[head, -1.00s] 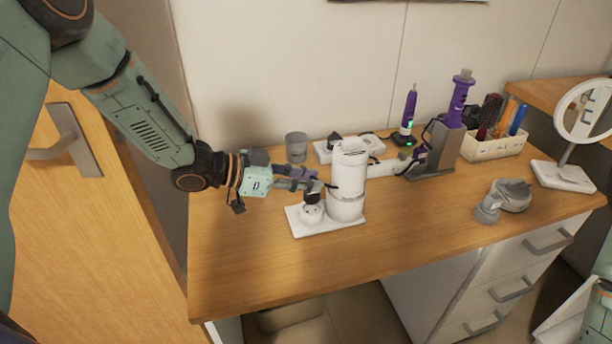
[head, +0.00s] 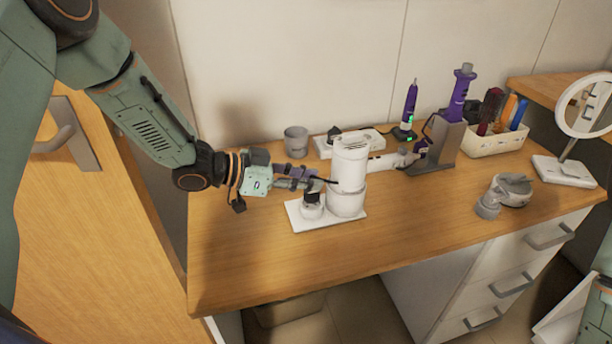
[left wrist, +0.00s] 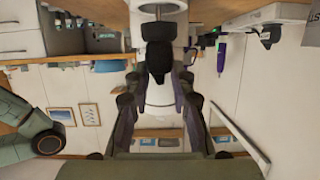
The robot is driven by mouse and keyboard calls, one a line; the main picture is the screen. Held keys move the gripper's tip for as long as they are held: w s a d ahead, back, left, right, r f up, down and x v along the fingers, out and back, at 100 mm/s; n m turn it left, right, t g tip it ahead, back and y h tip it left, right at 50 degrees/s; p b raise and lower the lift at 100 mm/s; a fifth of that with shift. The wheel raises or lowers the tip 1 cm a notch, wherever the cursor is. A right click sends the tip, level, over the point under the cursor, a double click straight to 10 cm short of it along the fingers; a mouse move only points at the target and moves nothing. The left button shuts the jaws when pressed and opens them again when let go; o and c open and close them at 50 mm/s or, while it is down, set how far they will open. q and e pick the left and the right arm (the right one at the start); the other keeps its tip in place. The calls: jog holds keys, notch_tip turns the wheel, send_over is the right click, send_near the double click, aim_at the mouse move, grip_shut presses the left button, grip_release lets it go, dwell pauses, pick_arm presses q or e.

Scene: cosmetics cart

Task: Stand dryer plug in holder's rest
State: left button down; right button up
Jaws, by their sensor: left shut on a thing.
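The dryer holder has a white base plate (head: 337,222), a tall white cylinder (head: 346,200) and a small round white rest (head: 311,211) at its left end. A white dryer (head: 350,160) stands in the cylinder, its handle pointing right. The black plug (head: 312,197) is upright at the top of the rest; whether it is fully seated is hidden. My left gripper (head: 314,184) is shut on the plug from the left. In the left wrist view the black plug (left wrist: 158,60) sits between the fingers, with white holder parts behind it. My right gripper is out of view.
Behind stand a grey cup (head: 296,142), a white power strip (head: 325,148), a purple device (head: 408,112) and a purple styler in a grey stand (head: 435,150). At right are a brush box (head: 495,142), a grey item (head: 508,190) and a mirror (head: 565,172). The front desktop is clear.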

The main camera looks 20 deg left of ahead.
pick_arm(q)
jog(key=shift+f+b, duration=0.55)
jog(key=shift+f, duration=0.6)
jog(key=c, duration=1.1)
grip_release()
jog(key=shift+o, duration=0.2)
jog(key=v, duration=1.2)
